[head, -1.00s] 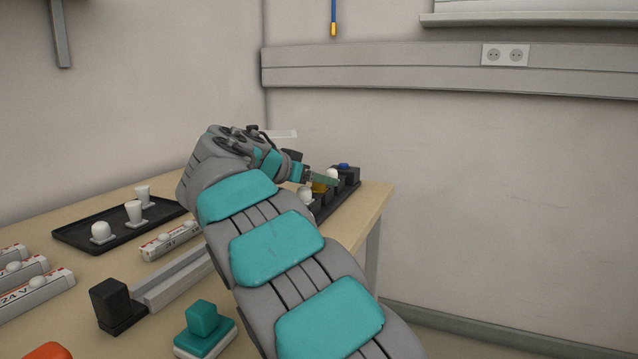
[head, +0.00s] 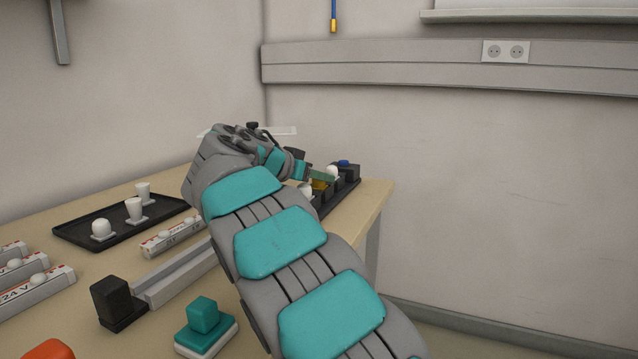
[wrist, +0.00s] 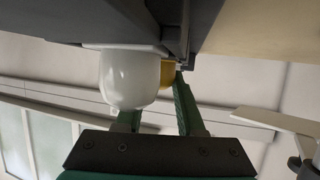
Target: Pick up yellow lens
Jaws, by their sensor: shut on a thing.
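The yellow lens (head: 319,185) sits in the row of dark holders at the far right of the table. In the wrist view the yellow lens (wrist: 167,74) shows only as a strip between a white lens and one finger. My gripper (head: 322,177) reaches it from the left, with its green fingers at the lens. In the wrist view my gripper (wrist: 157,98) has one finger right of the yellow lens; the other passes behind the white lens. It is shut on the yellow lens, though the contact is mostly hidden.
A white lens (wrist: 130,78) is close in front of the fingers. Another white lens (head: 332,172) and a blue-topped dark block (head: 345,172) stand close behind. A black tray (head: 85,232) holds white pieces at left. A wall rail (head: 400,68) runs behind.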

